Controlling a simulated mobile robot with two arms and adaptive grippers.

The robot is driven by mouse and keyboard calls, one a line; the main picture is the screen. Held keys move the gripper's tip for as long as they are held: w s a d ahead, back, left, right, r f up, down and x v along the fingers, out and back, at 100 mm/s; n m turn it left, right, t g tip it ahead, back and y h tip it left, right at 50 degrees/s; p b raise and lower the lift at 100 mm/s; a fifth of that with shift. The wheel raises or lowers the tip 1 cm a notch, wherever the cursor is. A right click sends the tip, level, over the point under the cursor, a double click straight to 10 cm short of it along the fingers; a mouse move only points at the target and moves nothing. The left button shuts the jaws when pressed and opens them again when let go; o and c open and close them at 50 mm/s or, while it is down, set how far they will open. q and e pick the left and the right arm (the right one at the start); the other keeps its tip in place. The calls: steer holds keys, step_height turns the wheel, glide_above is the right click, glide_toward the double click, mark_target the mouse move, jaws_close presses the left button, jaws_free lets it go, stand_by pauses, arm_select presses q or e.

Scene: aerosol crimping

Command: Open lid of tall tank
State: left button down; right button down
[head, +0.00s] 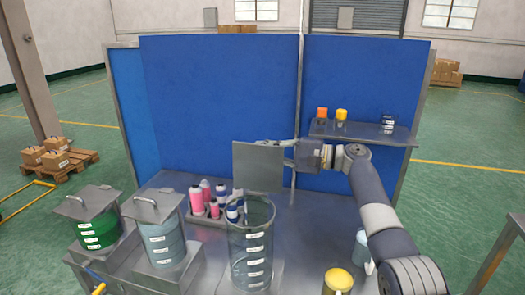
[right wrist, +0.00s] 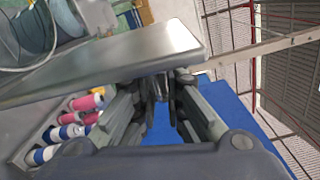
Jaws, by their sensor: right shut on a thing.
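The tall tank (head: 250,252) is a clear glass cylinder with white labels, standing at the front middle of the bench. Its top is open. The lid (head: 258,168), a square grey metal plate, is tilted nearly upright above the tank's rim, apart from it. My right gripper (head: 285,146) is shut on the lid, coming from the right; the handle between the fingers is hard to make out. In the right wrist view the lid (right wrist: 120,62) spans across in front of the fingertips (right wrist: 163,88). My left gripper is not in view.
Two lidded tanks, green (head: 99,228) and light blue (head: 163,238), stand left of the tall tank. Pink and blue-white bottles (head: 197,198) sit in a rack behind. A shelf (head: 365,131) with small items is at the right. A yellow-topped container (head: 338,280) stands front right.

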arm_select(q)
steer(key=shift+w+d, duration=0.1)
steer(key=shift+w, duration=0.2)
arm_select(e)
steer(key=shift+w+d+f+m, duration=0.1)
steer(key=shift+w+d+m, duration=0.05)
steer(key=shift+w+m, duration=0.5)
steer(key=c, duration=1.7)
jaws_free()
steer(key=shift+s, duration=0.2)
steer(key=v, duration=1.2)
